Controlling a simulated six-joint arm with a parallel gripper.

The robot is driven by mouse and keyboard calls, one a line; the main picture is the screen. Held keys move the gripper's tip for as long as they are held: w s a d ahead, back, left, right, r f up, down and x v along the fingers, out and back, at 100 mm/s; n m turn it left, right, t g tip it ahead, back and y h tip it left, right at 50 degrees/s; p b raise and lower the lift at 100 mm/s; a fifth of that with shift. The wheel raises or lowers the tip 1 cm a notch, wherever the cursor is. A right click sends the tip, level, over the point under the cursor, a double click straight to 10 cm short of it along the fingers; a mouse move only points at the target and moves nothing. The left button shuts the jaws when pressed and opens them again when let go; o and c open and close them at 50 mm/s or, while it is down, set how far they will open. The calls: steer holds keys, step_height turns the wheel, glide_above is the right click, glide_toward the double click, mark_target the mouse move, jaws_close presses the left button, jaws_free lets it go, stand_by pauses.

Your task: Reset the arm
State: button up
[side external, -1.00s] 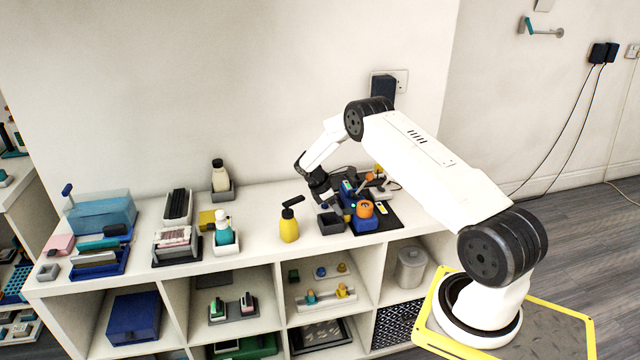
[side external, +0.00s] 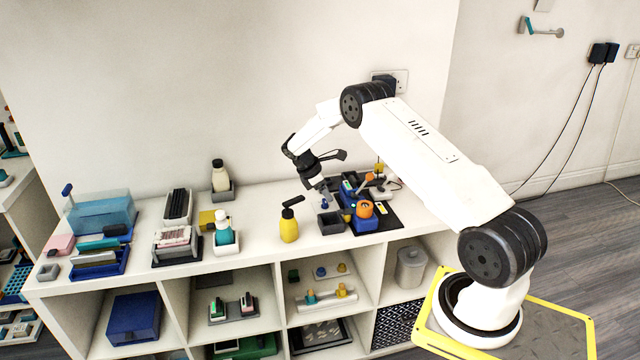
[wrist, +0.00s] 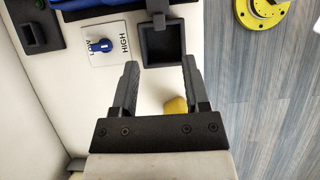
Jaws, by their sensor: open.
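My gripper (side external: 320,190) is above the shelf top, just left of the blue tray and the small dark open box. In the wrist view my gripper (wrist: 160,80) shows two dark fingers spread apart with nothing between them. The dark open box (wrist: 163,46) lies just beyond the fingertips and looks empty. It also shows in the side view (side external: 331,223). My arm reaches over from its base at the right, bent at the elbow.
A yellow pump bottle (side external: 289,226) stands left of the box. A white LOW/HIGH plate with a blue knob (wrist: 102,46) is near the fingers. The shelf front edge borders open floor.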

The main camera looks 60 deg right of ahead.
steer(key=s+a+r+m+t+y, duration=0.15)
steer(key=a+r, duration=0.25)
steer(key=a, duration=0.5)
steer(key=s+a+r+m+t+y, duration=0.1)
steer(key=a+r+m+t, duration=0.1)
steer(key=a+r, duration=0.5)
steer(key=s+a+r+m+t+y, duration=0.1)
steer(key=s+a+m+t, duration=0.2)
steer(key=s+a, duration=1.2)
steer(key=shift+a+r+m+y, duration=0.3)
steer(key=shift+a+m, duration=0.35)
steer(key=shift+m, duration=0.6)
